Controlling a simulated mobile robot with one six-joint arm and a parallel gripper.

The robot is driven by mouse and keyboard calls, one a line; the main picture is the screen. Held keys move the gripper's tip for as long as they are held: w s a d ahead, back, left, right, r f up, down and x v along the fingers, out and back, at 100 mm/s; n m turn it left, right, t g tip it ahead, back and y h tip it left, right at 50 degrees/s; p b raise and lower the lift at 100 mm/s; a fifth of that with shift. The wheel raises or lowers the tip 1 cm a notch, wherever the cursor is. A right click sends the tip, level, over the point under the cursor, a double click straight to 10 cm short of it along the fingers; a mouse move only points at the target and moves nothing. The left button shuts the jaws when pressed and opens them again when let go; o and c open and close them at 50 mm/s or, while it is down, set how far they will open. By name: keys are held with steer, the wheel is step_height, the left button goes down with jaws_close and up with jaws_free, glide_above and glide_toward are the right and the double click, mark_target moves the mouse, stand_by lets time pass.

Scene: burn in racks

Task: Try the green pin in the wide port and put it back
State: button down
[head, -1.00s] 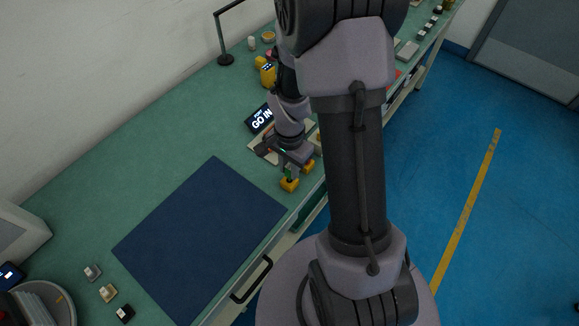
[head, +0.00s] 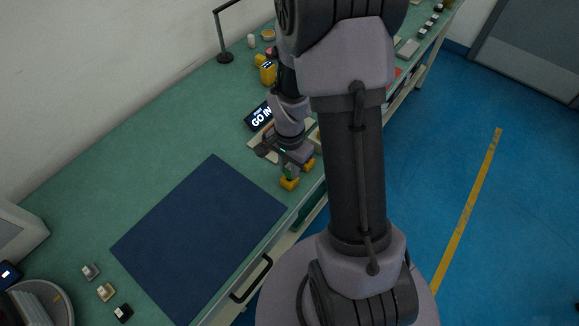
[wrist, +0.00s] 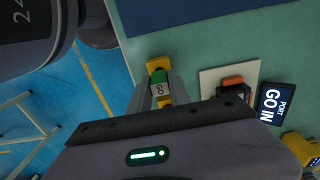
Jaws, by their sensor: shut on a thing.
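The green pin (wrist: 159,76) shows in the wrist view with a pale label reading GO. My gripper (wrist: 162,92) is shut on it, with one grey finger on each side. A yellow block (wrist: 158,62) shows at each end of the pin; I cannot tell if the pin rests in them. In the head view my gripper (head: 297,170) is low over the bench's front edge, beside the yellow blocks (head: 289,184). A pale plate (wrist: 210,80) carries a dark fixture with an orange top (wrist: 232,82), right of my gripper in the wrist view. No port opening is clearly visible.
A dark display (wrist: 277,104) reads PORT GO IN, and it also stands behind my gripper in the head view (head: 259,116). A yellow device (head: 266,72) stands farther back. A dark blue mat (head: 198,235) covers clear bench to the left. Several small blocks (head: 106,292) lie at near left.

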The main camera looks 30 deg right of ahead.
steer(key=shift+f+b, duration=0.45)
steer(key=shift+f, duration=0.1)
stand_by(0.4)
stand_by(1.0)
steer(key=c, duration=1.1)
jaws_free()
steer(key=shift+c, duration=0.2)
